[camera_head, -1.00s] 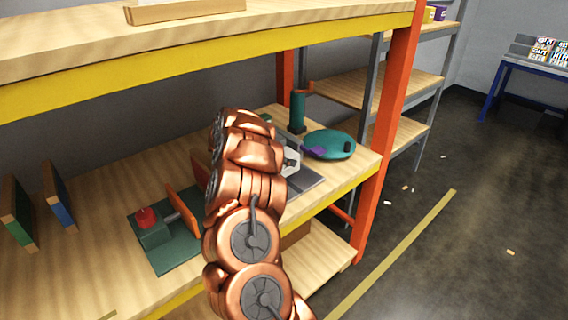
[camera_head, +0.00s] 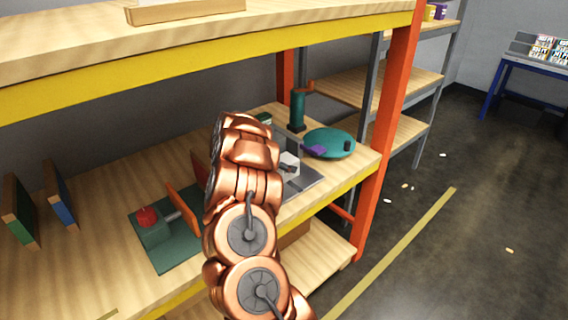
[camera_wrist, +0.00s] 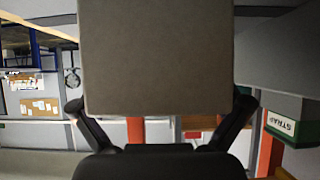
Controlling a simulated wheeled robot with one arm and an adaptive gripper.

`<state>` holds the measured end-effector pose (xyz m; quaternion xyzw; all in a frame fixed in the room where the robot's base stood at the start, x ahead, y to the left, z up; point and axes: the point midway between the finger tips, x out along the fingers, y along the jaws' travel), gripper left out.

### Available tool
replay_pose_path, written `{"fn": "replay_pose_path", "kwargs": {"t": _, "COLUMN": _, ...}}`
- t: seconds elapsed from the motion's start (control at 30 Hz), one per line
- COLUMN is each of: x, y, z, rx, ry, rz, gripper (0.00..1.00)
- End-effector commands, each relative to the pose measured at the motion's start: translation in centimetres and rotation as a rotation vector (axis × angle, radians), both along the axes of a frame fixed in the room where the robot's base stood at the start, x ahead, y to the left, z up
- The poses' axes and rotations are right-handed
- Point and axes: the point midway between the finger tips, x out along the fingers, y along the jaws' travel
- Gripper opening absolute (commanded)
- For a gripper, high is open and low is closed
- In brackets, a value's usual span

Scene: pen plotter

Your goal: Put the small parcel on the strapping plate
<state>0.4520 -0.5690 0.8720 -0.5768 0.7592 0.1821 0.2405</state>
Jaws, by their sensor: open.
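The small parcel (camera_head: 290,160) shows as a small pale block at the grey strapping plate (camera_head: 309,184), just right of my arm in the head view. In the wrist view a large plain grey-brown box face, which looks like the parcel (camera_wrist: 158,60), fills the upper middle. My gripper (camera_wrist: 160,106) is open, with one dark fingertip on each side of this box and a narrow gap seen at each side. In the head view my arm hides most of the gripper and part of the plate. I cannot tell whether the parcel rests fully on the plate.
A teal round disc (camera_head: 336,141) with purple and black items is right of the plate. A teal post (camera_head: 297,108) stands behind it. A green-and-white STRAP sign (camera_wrist: 292,122) appears upside down. An orange upright (camera_head: 385,130) bounds the shelf.

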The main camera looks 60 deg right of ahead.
Motion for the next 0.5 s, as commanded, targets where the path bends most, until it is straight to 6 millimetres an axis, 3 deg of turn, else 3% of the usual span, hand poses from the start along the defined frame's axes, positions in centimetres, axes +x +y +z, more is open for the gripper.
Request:
{"fn": "replay_pose_path", "kwargs": {"t": 0.27, "x": 0.1, "y": 0.1, "z": 0.3, "rx": 0.000, "ry": -0.001, "rz": 0.001, "gripper": 1.00}}
{"fn": "replay_pose_path", "kwargs": {"t": 0.5, "x": 0.7, "y": 2.2, "z": 1.8, "rx": 0.001, "ry": -0.005, "rz": 0.003, "gripper": 1.00}}
